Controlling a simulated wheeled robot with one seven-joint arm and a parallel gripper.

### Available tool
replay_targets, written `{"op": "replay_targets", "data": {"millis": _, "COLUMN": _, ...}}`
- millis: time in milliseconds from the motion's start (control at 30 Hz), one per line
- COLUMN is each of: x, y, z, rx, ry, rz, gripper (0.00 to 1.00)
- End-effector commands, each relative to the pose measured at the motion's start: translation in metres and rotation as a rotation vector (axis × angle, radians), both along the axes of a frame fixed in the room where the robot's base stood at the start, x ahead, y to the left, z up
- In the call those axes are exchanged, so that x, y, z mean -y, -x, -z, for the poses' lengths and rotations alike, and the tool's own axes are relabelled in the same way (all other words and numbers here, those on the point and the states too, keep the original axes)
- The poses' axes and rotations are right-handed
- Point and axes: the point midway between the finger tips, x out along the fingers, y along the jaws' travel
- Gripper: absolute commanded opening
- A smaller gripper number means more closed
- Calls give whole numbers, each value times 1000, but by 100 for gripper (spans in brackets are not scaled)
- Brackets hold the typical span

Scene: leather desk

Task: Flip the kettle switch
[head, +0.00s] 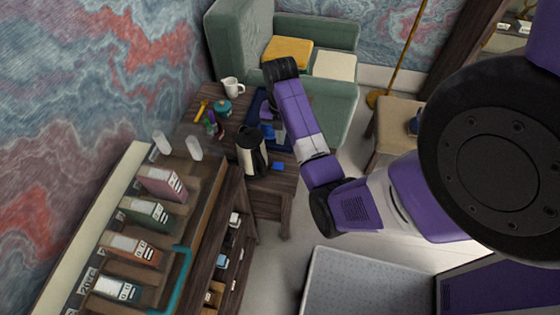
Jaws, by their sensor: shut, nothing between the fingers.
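The kettle (251,152), black and cream, stands upright on the wooden desk, left of my arm. Its switch is too small to make out. My purple arm reaches over the desk and bends down at its far end.
A white mug (232,87), a teal pot (222,108) and a small blue object (277,166) are on the desk. A shelf with coloured boxes (145,212) stands in front at left. A green armchair (234,45) is behind. A stool (396,118) stands right.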

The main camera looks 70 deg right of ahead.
Motion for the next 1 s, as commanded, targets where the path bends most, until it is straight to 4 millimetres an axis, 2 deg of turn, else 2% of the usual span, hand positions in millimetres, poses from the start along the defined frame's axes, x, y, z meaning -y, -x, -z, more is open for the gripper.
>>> {"op": "replay_targets", "data": {"millis": 200, "x": 0, "y": 0, "z": 3, "rx": 0, "ry": 0, "rz": 2, "gripper": 0}}
{"op": "replay_targets", "data": {"millis": 367, "x": 0, "y": 0, "z": 19, "rx": -1, "ry": -1, "rz": 2, "gripper": 0}}
{"op": "replay_targets", "data": {"millis": 800, "x": -1, "y": 1, "z": 103, "rx": -1, "ry": -2, "rz": 4, "gripper": 0}}
{"op": "replay_targets", "data": {"millis": 1000, "x": 0, "y": 0, "z": 129, "rx": 0, "ry": 0, "rz": 3, "gripper": 0}}
